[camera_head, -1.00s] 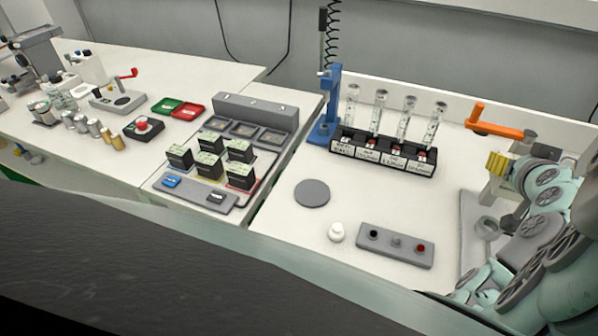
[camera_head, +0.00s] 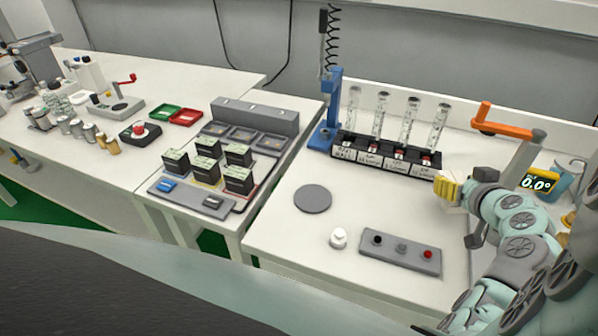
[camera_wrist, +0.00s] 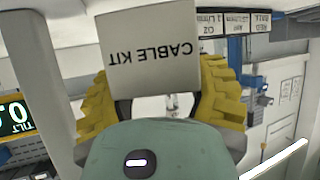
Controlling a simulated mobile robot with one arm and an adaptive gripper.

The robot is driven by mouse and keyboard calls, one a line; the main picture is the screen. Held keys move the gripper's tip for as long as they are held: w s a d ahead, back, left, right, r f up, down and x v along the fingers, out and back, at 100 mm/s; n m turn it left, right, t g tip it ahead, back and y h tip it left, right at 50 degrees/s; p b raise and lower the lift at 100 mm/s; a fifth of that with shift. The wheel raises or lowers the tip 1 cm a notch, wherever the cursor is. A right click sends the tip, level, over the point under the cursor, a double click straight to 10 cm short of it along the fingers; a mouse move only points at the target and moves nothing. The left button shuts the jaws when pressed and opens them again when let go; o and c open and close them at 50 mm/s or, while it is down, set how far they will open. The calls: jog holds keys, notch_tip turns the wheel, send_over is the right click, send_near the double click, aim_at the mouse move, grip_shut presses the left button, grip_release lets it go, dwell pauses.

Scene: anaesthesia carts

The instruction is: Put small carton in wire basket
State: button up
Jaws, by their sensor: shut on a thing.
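The small carton (camera_wrist: 150,50), a pale box printed "CABLE KIT", shows upside down in the wrist view. My gripper (camera_wrist: 166,100) is shut on it, with the ribbed yellow fingers on either side. In the head view my gripper (camera_head: 449,191) is above the right part of the right table, to the right of the vial rack. The carton is mostly hidden there by the fingers. I cannot make out a wire basket in either view.
A rack of glass tubes (camera_head: 385,160) and a blue stand (camera_head: 328,115) are at the back. An orange-handled crank (camera_head: 500,122) and a tilt display (camera_head: 537,184) are close to my arm. A button panel (camera_head: 400,252) is in front.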

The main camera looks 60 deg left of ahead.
jog(key=shift+f, duration=2.05)
jog(key=shift+f, duration=0.2)
jog(key=o, duration=1.3)
jog(key=shift+r, duration=0.1)
